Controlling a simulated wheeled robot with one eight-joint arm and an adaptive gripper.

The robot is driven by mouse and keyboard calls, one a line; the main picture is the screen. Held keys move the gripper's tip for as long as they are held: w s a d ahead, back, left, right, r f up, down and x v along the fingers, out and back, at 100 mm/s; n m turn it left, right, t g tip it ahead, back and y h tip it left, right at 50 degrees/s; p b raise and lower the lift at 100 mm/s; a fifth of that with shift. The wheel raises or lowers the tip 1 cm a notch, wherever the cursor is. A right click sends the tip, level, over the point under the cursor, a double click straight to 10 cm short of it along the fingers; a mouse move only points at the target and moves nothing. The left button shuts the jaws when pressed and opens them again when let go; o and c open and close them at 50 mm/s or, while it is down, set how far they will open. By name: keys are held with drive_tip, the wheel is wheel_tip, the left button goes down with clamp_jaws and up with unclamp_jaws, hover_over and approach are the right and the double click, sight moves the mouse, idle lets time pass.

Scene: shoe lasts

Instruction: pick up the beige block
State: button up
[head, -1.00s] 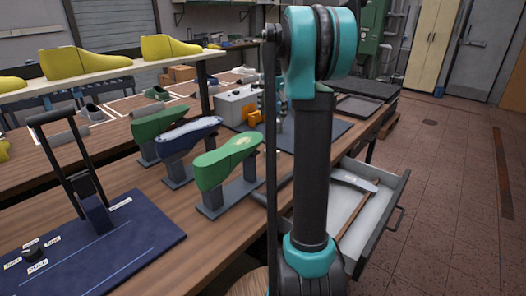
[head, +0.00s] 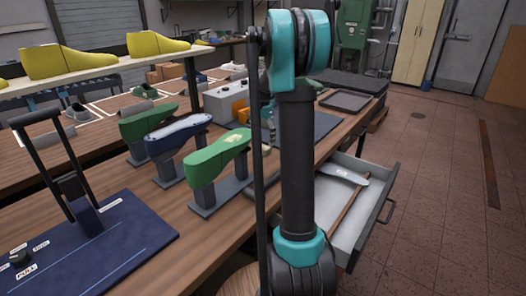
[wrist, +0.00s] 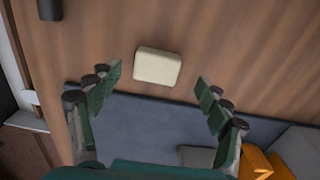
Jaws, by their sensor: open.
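The beige block (wrist: 158,67) is a small cream-coloured block with rounded edges. In the wrist view it lies on the brown wooden table (wrist: 230,40), just beyond a blue-grey mat (wrist: 145,125). My gripper (wrist: 159,86) is open and empty, with one green-padded finger on each side of the picture. The block shows centred between the fingers, slightly past their tips, and no finger appears to touch it.
An orange object (wrist: 258,163) and a grey box lie at the wrist view's lower right. In the head view, green and blue shoe lasts on stands (head: 218,155) stand left of my arm. A control box (head: 226,100) is behind them. An open drawer (head: 378,212) juts out at right.

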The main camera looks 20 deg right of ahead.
sight(263, 146)
drive_tip(key=f, duration=0.4)
drive_tip(key=shift+d+f, duration=0.3)
drive_tip(key=c, duration=1.3)
drive_tip(key=shift+o, duration=0.2)
drive_tip(key=shift+r, duration=0.15)
wheel_tip(263, 146, up, 20)
